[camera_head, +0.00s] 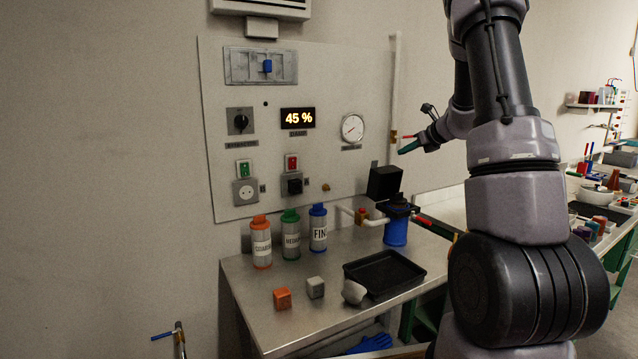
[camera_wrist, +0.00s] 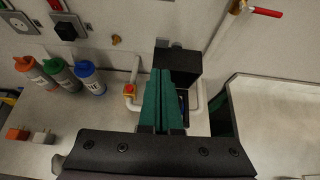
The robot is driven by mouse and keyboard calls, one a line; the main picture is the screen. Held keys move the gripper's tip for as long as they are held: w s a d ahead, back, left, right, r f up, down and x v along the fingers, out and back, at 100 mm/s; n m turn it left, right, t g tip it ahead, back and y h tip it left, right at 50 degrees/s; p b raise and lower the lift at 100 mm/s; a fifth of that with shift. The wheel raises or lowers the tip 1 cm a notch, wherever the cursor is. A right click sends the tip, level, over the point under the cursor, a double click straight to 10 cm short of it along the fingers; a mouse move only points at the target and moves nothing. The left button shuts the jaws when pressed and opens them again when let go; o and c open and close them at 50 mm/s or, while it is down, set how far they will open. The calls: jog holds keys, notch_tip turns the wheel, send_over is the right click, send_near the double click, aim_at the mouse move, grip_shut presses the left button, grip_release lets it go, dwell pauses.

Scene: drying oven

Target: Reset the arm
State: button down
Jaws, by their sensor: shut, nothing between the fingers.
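My arm rises at the right of the head view, with its links over part of the bench. My gripper (camera_head: 408,143) is held in the air in front of the wall panel's right edge, above the black box on the blue canister. In the wrist view my gripper (camera_wrist: 160,100) shows its two green fingers side by side, shut with nothing between them. It touches nothing that I can see.
The metal bench (camera_head: 250,291) holds orange, green and blue-capped bottles (camera_head: 290,234), small cubes (camera_head: 282,299) and a black tray (camera_head: 384,273). A black box (camera_head: 384,183) is above a blue canister (camera_head: 396,229). The wall panel (camera_head: 330,100) shows 45 %. A red-handled valve (camera_wrist: 263,12) is near.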

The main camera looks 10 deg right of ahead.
jog(key=s+a+r+n+g+y, duration=0.1)
jog(key=s+a+r+n+g, duration=0.1)
jog(key=s+a+r+n, duration=0.55)
jog(key=s+a+r+n+g+y, duration=0.15)
jog(key=s+a+r+n, duration=0.35)
jog(key=s+a, duration=0.5)
jog(key=s+a+f+n+h, duration=0.1)
jog(key=s+n+h, duration=0.4)
jog(key=s+n, duration=1)
jog(key=s, duration=0.6)
jog(key=shift+s+a+f, duration=0.15)
jog(key=shift+f, duration=0.2)
jog(key=c, duration=1.5)
grip_release()
jog(key=shift+g, duration=0.25)
jog(key=shift+c, duration=0.2)
